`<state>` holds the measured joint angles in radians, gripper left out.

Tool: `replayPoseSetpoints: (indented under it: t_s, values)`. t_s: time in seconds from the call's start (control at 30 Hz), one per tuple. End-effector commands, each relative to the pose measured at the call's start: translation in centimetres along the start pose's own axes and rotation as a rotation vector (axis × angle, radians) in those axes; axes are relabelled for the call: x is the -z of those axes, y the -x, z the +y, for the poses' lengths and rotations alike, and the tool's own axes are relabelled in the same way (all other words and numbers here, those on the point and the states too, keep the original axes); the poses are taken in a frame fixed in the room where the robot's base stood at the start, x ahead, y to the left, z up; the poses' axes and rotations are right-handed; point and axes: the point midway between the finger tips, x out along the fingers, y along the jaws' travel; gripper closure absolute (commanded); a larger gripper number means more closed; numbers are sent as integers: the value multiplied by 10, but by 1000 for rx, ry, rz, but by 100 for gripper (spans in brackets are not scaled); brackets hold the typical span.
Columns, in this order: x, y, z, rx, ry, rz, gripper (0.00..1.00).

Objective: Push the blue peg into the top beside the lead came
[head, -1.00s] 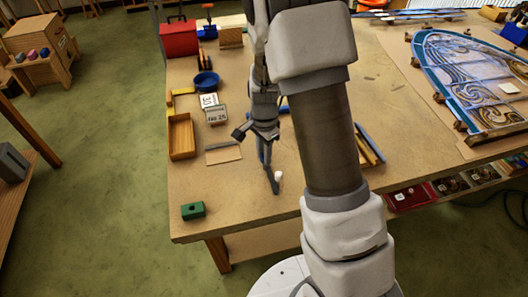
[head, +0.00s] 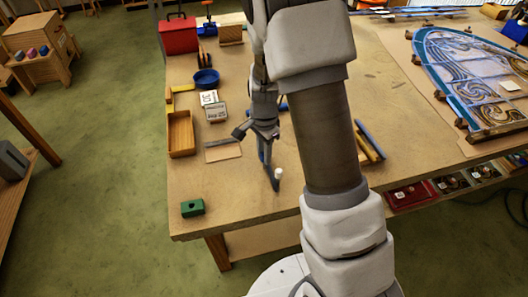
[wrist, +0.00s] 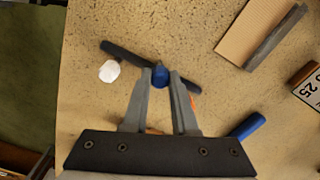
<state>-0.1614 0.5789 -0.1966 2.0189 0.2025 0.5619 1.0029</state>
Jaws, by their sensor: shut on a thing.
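My gripper (wrist: 161,78) is shut on a blue peg (wrist: 160,75), held between the fingertips just above the bench top. In the head view my gripper (head: 265,150) is low over the bench, and the peg is hard to make out there. A dark grey strip, apparently the lead came (wrist: 122,53), runs slantwise right at the peg. It also shows in the head view (head: 274,181). I cannot tell whether the peg touches the strip or the top. A small white round piece (wrist: 109,71) lies beside the strip's left end.
A second blue piece (wrist: 247,126) lies right of my gripper. A card with a grey bar (head: 222,150), a wooden tray (head: 181,134) and a blue bowl (head: 206,80) are to the left. A green block (head: 192,208) sits near the front edge. The leaded panel (head: 470,80) is at right.

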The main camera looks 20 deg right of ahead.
Motion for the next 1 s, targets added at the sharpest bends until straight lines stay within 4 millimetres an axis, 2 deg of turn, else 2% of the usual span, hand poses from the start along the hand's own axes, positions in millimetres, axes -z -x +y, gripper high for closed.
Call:
replayPoseSetpoints:
  t_s: [0.63, 0.67, 0.8, 0.83, 1.0]
  values:
    - [0, -11, 0, -1, 0, 0, 100]
    - [0, -11, 0, -1, 0, 0, 68]
    - [0, -10, 0, -1, 0, 0, 43]
    - [0, -10, 0, -1, 0, 0, 39]
    - [0, -10, 0, 0, 0, 0, 39]
